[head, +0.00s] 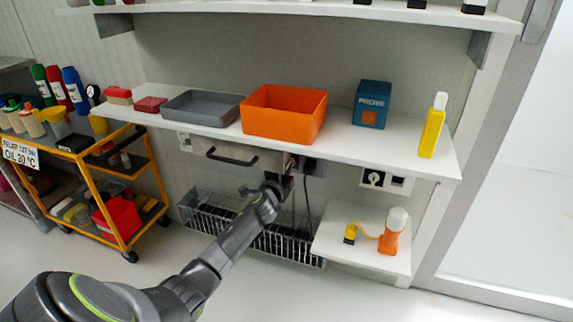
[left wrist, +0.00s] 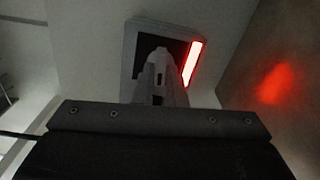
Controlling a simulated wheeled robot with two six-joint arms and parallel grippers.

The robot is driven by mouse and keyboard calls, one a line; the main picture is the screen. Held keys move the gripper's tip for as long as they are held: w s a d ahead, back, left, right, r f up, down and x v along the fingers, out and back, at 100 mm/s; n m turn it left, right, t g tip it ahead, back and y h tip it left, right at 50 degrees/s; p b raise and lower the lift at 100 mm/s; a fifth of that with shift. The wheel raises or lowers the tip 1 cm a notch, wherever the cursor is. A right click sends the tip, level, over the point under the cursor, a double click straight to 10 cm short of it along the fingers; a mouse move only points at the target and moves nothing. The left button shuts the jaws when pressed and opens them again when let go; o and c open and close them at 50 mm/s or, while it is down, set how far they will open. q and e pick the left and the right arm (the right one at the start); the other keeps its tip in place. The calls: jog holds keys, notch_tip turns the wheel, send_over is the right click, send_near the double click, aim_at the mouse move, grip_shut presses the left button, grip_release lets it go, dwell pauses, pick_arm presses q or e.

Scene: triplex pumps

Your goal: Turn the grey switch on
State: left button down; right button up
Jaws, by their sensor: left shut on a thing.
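The grey switch (left wrist: 131,48) shows in the left wrist view as a square grey frame with a dark face, on a pale wall. A red strip glows along its right side. My left gripper (left wrist: 160,58) is shut on the switch's middle part; its fingers hide what they hold, so the position of the lever cannot be told. In the head view, my left gripper (head: 281,181) is under the shelf's front edge, and the switch is mostly hidden behind it. My right gripper is in neither view.
Above is a white shelf (head: 395,150) with an orange bin (head: 283,115), a grey tray (head: 200,108) and a yellow bottle (head: 432,125). A wire basket (head: 290,243) hangs below. A drawer handle (head: 231,157) is to the left, and a black knob (head: 375,178) to the right.

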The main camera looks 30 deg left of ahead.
pick_arm(q)
jog(key=shift+m, duration=0.6)
jog(key=c, duration=1.5)
grip_release()
